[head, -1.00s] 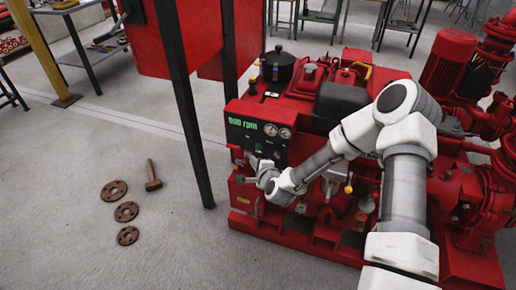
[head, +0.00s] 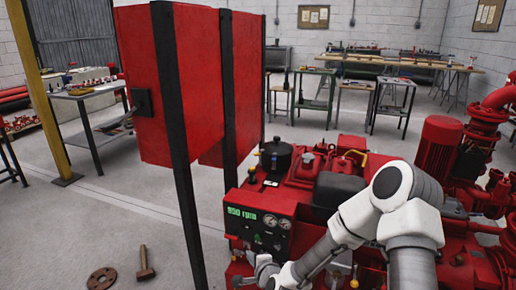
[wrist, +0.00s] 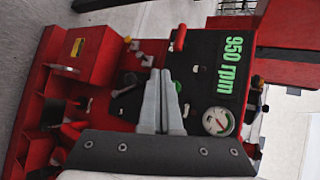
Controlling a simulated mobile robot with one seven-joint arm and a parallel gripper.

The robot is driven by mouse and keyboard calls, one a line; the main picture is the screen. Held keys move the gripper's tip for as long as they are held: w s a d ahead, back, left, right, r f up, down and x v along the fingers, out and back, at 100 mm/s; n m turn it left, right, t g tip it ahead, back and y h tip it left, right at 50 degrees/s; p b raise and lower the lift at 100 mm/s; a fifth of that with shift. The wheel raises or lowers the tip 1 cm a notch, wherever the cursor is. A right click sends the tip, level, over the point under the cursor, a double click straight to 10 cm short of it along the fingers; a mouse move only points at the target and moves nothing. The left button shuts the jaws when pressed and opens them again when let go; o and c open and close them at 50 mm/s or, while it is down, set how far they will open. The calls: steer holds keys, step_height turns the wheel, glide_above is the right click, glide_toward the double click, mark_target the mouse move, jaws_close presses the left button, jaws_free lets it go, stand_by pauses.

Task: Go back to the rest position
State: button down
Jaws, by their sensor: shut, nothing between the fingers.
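My gripper (wrist: 161,82) is shut and empty in the wrist view. Its two fingers lie together in front of the control panel (wrist: 208,68) of the red pumpset. The panel shows green digits reading 950 rpm and a round gauge (wrist: 218,121). In the head view my gripper (head: 262,264) is small and low, close to the pumpset's panel (head: 262,222). Whether it touches the panel cannot be told. My white and grey arm is bent over the right part of the pumpset (head: 310,180).
Red cabinets (head: 180,85) on black posts stand left of the pumpset. A hammer (head: 145,262) and a rusty flange (head: 102,278) lie on the floor at lower left. Workbenches (head: 400,62) stand at the back.

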steer(key=s+d+r+n+g+h, duration=0.2)
steer(key=s+d+r+n, duration=0.35)
steer(key=r, duration=0.35)
steer(key=s+d+r+n+g+h, duration=0.2)
steer(key=s+d+r+n, duration=0.3)
steer(key=r, duration=0.5)
steer(key=s+d+r+n+g, duration=0.1)
steer(key=s+d+r+n, duration=0.1)
steer(key=s+r, duration=0.35)
steer(key=s+d+r+n+p, duration=0.1)
steer(key=s+d+r, duration=0.1)
steer(key=s, duration=0.6)
steer(key=s+d+r+n+g, duration=0.1)
steer(key=s+d+r+n, duration=0.1)
steer(key=s+r, duration=0.35)
step_height(320, 180, up, 19)
steer(key=s+p, duration=0.1)
steer(key=p, duration=1.9)
steer(key=shift+s+a+f+h, duration=0.15)
steer(key=shift+a+f+h, duration=0.05)
steer(key=shift+h, duration=0.1)
